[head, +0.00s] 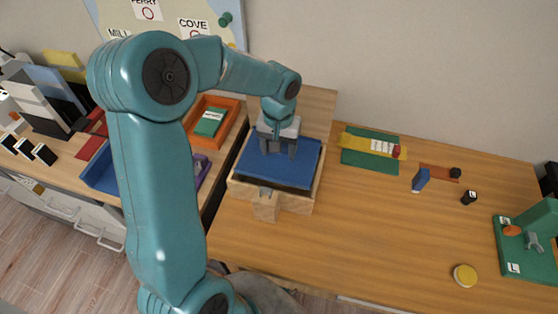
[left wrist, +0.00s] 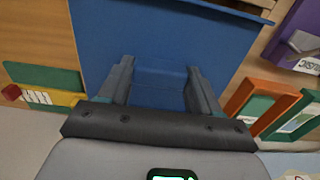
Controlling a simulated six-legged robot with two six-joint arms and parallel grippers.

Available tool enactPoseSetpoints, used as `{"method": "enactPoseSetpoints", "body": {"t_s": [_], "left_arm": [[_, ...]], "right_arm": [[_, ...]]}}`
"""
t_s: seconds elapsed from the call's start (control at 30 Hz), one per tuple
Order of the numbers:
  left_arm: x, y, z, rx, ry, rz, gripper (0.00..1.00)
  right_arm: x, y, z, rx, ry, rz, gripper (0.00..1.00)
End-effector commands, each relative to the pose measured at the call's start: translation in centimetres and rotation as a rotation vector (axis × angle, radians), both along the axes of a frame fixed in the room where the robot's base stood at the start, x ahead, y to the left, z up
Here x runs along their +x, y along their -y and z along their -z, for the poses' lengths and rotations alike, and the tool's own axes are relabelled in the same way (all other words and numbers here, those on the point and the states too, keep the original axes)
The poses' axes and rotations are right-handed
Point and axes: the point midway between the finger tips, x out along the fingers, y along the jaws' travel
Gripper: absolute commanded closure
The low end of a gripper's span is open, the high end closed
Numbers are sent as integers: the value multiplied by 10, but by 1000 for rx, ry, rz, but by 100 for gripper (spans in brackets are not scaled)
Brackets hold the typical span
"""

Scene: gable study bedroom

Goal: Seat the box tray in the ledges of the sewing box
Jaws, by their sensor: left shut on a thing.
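The blue box tray (head: 303,166) lies level, over or within the opening of the light-wood sewing box (head: 265,207). A dark band shows between the tray's front edge and the box's front wall. The ledges are hidden, and I cannot tell whether the tray touches them. My left gripper (head: 278,150) is above the tray and shut on its middle part. In the left wrist view the blue tray (left wrist: 145,35) fills the upper middle, with the fingers of my left gripper (left wrist: 160,85) on either side of a raised blue part. My right gripper is not in view.
The box's raised lid (head: 318,105) stands behind it. An orange tray (head: 232,108) with a green card is on the left, beside a purple object (head: 201,168). Right of the box are a green and yellow mat (head: 360,158) and a blue block (head: 421,179). The table's front middle is clear.

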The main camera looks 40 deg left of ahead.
Motion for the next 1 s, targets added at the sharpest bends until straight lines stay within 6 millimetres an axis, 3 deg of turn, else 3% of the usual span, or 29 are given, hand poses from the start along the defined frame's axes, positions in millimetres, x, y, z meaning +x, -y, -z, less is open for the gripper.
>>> {"method": "enactPoseSetpoints", "body": {"t_s": [0.4, 0.8, 0.83, 0.9, 1.0], "left_arm": [[1, -1, 53, 0, -1, -1, 78], [1, -1, 60, 0, 1, -1, 78], [1, -1, 60, 0, 1, -1, 34], [1, -1, 58, 0, 1, -1, 11], [1, -1, 58, 0, 1, -1, 11]], "right_arm": [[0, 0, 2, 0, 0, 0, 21], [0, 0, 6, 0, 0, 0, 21], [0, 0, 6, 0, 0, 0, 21], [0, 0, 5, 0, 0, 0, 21], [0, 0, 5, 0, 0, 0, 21]]}}
